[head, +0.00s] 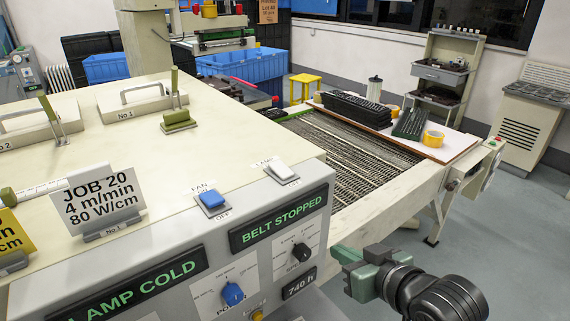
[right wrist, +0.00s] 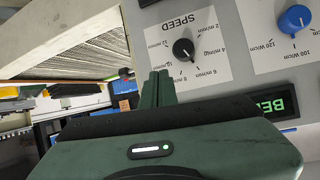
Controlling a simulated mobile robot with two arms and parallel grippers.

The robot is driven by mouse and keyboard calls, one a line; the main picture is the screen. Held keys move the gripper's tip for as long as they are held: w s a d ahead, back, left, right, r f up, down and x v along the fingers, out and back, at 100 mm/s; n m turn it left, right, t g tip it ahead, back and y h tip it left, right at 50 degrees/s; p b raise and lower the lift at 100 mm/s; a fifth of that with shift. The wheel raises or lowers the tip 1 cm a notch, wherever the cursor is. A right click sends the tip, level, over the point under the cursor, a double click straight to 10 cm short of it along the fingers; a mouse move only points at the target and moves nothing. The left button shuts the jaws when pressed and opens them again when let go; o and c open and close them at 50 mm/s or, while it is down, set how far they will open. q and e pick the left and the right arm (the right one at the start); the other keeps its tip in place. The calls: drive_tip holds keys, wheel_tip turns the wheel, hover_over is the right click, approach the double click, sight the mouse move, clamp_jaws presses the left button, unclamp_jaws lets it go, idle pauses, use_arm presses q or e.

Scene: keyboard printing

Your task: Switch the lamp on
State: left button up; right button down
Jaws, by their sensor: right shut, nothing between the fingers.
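A white rocker switch (head: 280,170) sits on the machine's top edge; its label is partly covered and hard to read. A blue rocker switch (head: 211,200) labelled FAN is to its left. A green-lit display (head: 125,292) reads LAMP COLD, its first letter dim at the edge. My right gripper (head: 350,262) is shut and empty, in front of the panel, to the right of and below the switches. In the right wrist view its green fingers (right wrist: 157,85) are together beside the black SPEED knob (right wrist: 184,50); they look apart from it. My left gripper is not in view.
The front panel also has a BELT STOPPED display (head: 284,217), a blue power knob (head: 232,293) and the black speed knob (head: 301,252). A job card (head: 97,200) stands on the top left. The mesh belt (head: 335,155) runs behind. Open floor lies at right.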

drive_tip(key=a+r+n+t+y, duration=0.1)
drive_tip(key=a+r+y, duration=0.1)
drive_tip(key=r, duration=0.7)
drive_tip(key=w+a+r+n+t+y, duration=0.1)
drive_tip(key=a+r+n+y, duration=0.1)
drive_tip(key=r, duration=0.8)
drive_tip(key=shift+w+a+r+t+y, duration=0.15)
drive_tip(key=shift+w+a+t+y, duration=0.15)
drive_tip(key=shift+a+y, duration=0.1)
drive_tip(key=p, duration=0.2)
hover_over(285, 171)
drive_tip(key=s, duration=0.1)
drive_tip(key=shift+d+f, duration=0.2)
drive_tip(key=shift+d, duration=0.2)
drive_tip(key=f, duration=0.2)
drive_tip(key=w+f, duration=0.1)
drive_tip(key=shift+a+f+p, duration=0.15)
drive_tip(key=shift+a+p, duration=0.15)
drive_tip(key=shift+a, duration=0.1)
drive_tip(key=shift+f, duration=0.5)
